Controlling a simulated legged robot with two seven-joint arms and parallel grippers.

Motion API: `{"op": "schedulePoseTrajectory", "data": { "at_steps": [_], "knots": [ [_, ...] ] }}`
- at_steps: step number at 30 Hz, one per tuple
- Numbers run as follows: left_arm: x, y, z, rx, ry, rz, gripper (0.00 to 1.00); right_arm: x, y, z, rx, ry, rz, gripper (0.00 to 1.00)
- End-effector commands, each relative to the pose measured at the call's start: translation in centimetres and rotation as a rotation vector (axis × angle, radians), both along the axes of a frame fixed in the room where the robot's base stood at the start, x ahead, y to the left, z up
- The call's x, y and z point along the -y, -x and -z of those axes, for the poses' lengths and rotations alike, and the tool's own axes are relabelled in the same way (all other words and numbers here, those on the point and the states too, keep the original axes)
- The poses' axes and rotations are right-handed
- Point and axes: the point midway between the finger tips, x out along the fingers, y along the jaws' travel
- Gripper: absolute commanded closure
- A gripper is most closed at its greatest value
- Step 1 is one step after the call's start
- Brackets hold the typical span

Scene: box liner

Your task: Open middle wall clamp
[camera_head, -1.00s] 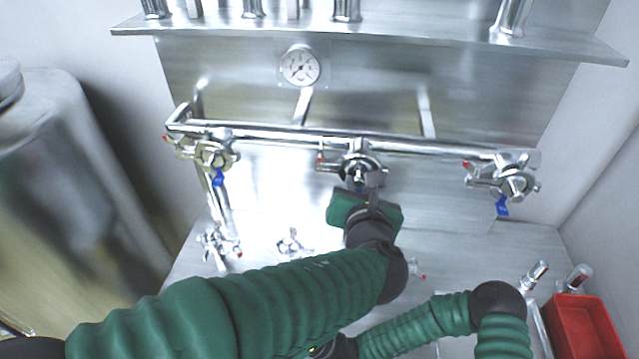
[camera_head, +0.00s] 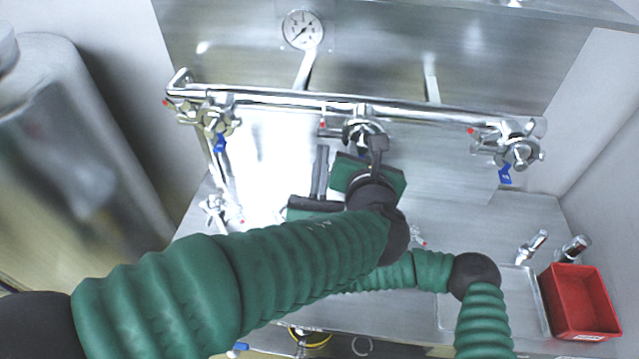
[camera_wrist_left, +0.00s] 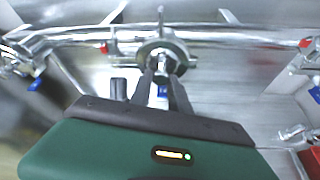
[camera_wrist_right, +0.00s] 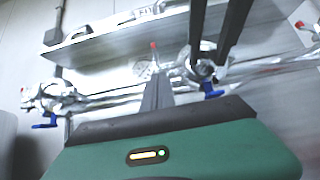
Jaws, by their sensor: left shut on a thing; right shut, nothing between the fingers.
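The middle wall clamp (camera_head: 361,131) is a shiny metal fitting on the horizontal pipe, with a red-tipped lever at its left. It also shows in the left wrist view (camera_wrist_left: 163,52) and in the right wrist view (camera_wrist_right: 203,66), where a blue handle hangs below it. My left gripper (camera_head: 376,143) is shut on the clamp's lower part, its dark fingers on either side; the exact contact is partly hidden. My right gripper (camera_head: 322,152) is shut and empty, pointing up just left of and below the clamp. In the right wrist view its fingers (camera_wrist_right: 157,92) point towards the red tip, apparently close.
Similar clamps sit on the pipe at the left (camera_head: 217,118) and right (camera_head: 519,151), each with a blue handle. A gauge (camera_head: 303,30) is above. A red bin (camera_head: 581,302) stands at lower right. My left arm crosses in front of my right.

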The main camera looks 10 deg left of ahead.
Motion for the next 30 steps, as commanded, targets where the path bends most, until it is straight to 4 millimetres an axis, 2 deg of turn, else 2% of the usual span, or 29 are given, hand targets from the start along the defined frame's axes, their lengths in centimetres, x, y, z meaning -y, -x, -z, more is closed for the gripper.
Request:
{"op": "schedulePoseTrajectory", "data": {
  "at_steps": [3,7,30],
  "knots": [
    [0.0,0.1,0.3,-0.006,-0.001,0.001,1.0,0.0,0.1,-1.7,0.002,0.0,-0.003,1.0],
    [0.0,0.1,0.3,-0.006,-0.001,0.001,1.0,0.0,0.1,-2.6,0.0,0.001,-0.002,1.0],
    [0.0,0.1,0.4,-0.007,-0.001,0.002,1.0,-0.1,0.1,-3.5,0.001,-0.001,-0.002,1.0]
  ]
}}
